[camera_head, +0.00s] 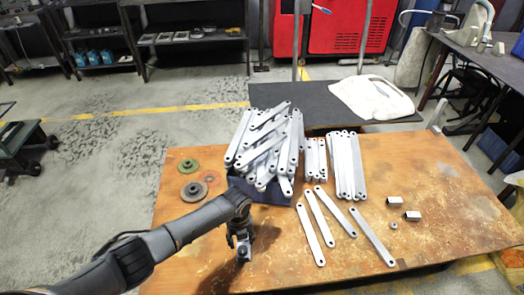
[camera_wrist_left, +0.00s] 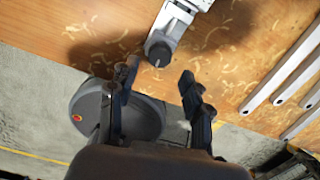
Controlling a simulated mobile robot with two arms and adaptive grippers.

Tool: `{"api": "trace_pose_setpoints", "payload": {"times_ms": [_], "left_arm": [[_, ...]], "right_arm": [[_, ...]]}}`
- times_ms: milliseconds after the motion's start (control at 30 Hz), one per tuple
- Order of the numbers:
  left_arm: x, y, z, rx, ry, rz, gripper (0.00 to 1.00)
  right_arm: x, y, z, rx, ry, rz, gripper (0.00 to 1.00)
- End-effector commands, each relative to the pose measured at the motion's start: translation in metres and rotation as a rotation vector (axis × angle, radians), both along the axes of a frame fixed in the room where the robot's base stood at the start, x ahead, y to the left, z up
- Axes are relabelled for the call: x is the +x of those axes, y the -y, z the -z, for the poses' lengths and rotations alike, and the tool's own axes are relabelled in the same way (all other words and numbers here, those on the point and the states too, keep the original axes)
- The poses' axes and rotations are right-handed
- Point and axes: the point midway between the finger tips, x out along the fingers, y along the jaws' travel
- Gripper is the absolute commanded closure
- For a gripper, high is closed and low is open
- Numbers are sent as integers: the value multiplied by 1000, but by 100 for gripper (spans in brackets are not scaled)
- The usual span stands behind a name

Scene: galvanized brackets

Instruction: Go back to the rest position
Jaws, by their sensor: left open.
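My left gripper (camera_head: 241,241) is low over the front left of the wooden table, and its arm comes in from the left. In the left wrist view its two fingers (camera_wrist_left: 159,73) are apart with nothing clamped between them. A silvery piece with a dark round end (camera_wrist_left: 166,35) shows just beyond the fingertips; I cannot tell what it is. Many galvanized brackets (camera_head: 266,140) are heaped in a dark blue bin (camera_head: 272,197) behind the gripper. Several loose brackets (camera_head: 326,211) lie to its right. My right gripper is not in view.
More brackets stand in rows (camera_head: 346,165) right of the bin. Two small metal blocks (camera_head: 412,216) and a nut lie at the right. Discs (camera_head: 194,190) lie at the left. A dark mat with a white cloth (camera_head: 371,97) is behind. The table's front left is mostly clear.

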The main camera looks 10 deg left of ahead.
Motion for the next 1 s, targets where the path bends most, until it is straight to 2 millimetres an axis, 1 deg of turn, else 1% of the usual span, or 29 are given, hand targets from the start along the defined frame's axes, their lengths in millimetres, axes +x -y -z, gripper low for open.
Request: {"api": "trace_pose_setpoints", "payload": {"times_ms": [133, 167, 267, 300, 367, 400, 467, 533, 600, 667, 700, 800, 900, 1000], "left_arm": [[-4, 4, 1, -8, -2, -11, 51], [-8, 8, 2, -15, -3, -21, 51], [-31, 33, 4, -60, -12, -112, 51], [-44, 47, 4, -87, -15, -177, 51], [-66, 66, 0, -132, -24, -303, 51], [-81, 78, -5, -165, -29, -404, 51], [-101, 90, -15, -209, -36, -573, 51], [-121, 96, -29, -252, -45, -787, 51], [-139, 93, -45, -290, -52, -1013, 51], [-153, 84, -60, -315, -55, -1215, 51], [-162, 76, -69, -328, -54, -1347, 51], [-179, 52, -88, -350, -46, -1624, 51], [-193, 30, -104, -362, -30, -1837, 51], [-206, 11, -117, -371, -11, -2010, 51]], "right_arm": [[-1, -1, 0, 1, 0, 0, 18], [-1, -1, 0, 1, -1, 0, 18], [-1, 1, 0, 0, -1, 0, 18], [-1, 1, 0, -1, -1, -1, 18], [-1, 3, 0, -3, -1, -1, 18], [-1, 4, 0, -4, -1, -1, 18], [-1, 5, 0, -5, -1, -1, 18], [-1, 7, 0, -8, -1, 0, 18], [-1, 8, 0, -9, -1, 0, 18], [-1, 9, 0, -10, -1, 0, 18], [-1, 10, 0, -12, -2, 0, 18], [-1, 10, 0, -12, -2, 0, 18], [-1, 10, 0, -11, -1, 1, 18], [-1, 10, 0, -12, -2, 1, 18]]}}
